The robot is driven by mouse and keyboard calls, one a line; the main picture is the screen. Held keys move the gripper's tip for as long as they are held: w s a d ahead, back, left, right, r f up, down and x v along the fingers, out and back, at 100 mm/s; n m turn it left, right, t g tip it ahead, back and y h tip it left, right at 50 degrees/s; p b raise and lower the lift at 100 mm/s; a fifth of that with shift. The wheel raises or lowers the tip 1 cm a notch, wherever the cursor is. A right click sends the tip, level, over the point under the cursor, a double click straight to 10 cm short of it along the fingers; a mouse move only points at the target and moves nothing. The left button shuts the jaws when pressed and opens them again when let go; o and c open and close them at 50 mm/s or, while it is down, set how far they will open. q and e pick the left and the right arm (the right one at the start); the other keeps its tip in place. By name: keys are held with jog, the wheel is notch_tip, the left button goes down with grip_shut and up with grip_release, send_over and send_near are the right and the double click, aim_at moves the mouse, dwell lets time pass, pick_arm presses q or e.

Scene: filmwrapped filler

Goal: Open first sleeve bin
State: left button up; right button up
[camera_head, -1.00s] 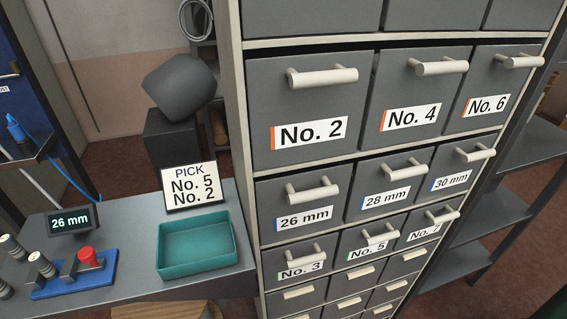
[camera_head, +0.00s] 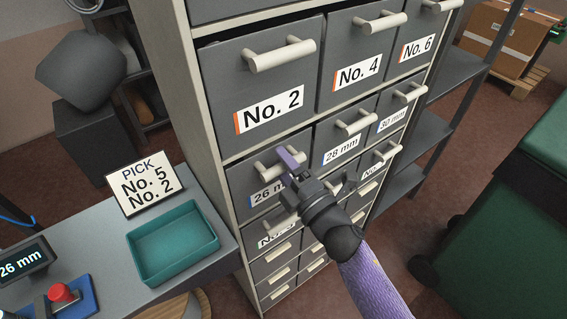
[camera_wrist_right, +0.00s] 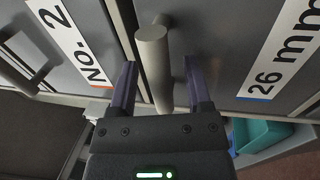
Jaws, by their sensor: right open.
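The grey bin labelled "26 mm" (camera_head: 236,184) is closed in the cabinet, below the "No. 2" bin. Its pale bar handle (camera_head: 266,169) is partly hidden by my right gripper (camera_head: 289,176). In the right wrist view the same handle (camera_wrist_right: 152,62) stands between the two purple fingers of my right gripper (camera_wrist_right: 160,88). The fingers are open, with gaps visible beside the bar. The "26 mm" label (camera_wrist_right: 281,50) is at the right there. A small display (camera_head: 22,262) reads "26 mm". My left gripper is not in view.
The bins "No. 2" (camera_head: 268,108), "No. 4" (camera_head: 356,73) and "28 mm" (camera_head: 341,150) are closed nearby. A teal tray (camera_head: 172,262) and a "PICK No. 5 No. 2" sign (camera_head: 146,184) sit on the side bench. A green bin (camera_head: 500,225) stands at the right.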

grip_shut()
dwell(1.0)
dwell(0.4)
